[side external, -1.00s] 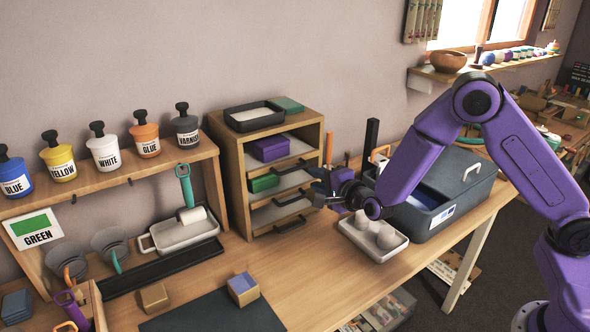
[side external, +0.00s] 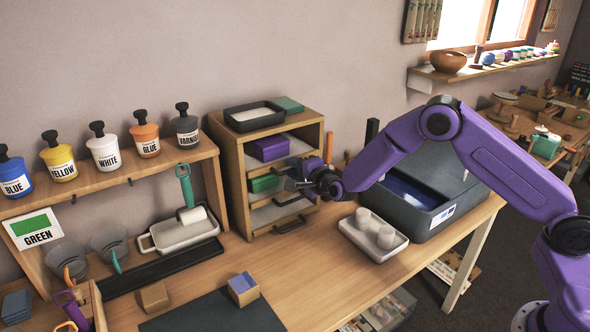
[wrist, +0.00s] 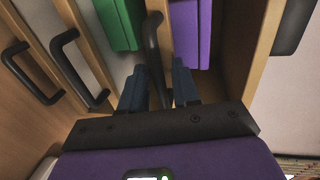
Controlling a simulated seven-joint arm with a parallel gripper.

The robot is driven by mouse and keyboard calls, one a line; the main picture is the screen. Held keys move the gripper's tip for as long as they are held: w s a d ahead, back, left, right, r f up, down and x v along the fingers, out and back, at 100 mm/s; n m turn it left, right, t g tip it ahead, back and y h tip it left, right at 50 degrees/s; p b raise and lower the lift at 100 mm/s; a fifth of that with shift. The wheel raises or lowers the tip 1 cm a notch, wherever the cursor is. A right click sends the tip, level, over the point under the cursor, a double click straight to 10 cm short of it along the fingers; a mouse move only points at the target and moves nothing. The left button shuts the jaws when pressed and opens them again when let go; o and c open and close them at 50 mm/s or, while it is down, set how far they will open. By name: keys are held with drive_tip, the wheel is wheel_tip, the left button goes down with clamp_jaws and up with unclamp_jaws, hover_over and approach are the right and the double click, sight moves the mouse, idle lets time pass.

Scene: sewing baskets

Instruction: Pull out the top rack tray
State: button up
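The wooden rack (side external: 236,190) stands on the bench with several pull-out trays. The top tray (side external: 297,147) holds a purple block (side external: 269,148), also seen in the wrist view (wrist: 190,32). A green block (side external: 264,183) lies in the tray below. My gripper (side external: 291,184) is at the rack's front right. In the wrist view its two dark blue fingers (wrist: 160,86) are apart, with the top tray's black handle (wrist: 152,45) between them. A gap shows beside the handle, so it does not look gripped. In the side view my gripper hides this handle.
Lower tray handles (side external: 290,225) stick out below my gripper. A white tray with cups (side external: 348,232) and a grey bin (side external: 440,222) stand to the right. A paint-roller tray (side external: 165,235) is to the left. A black tray (side external: 233,116) sits on top of the rack.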

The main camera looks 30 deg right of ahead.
clamp_jaws()
drive_tip(key=f+v, duration=0.3)
drive_tip(key=v, duration=1.3)
drive_tip(key=shift+s+f, duration=0.15)
drive_tip(key=shift+s, duration=0.4)
unclamp_jaws()
drive_tip(key=v, duration=1.2)
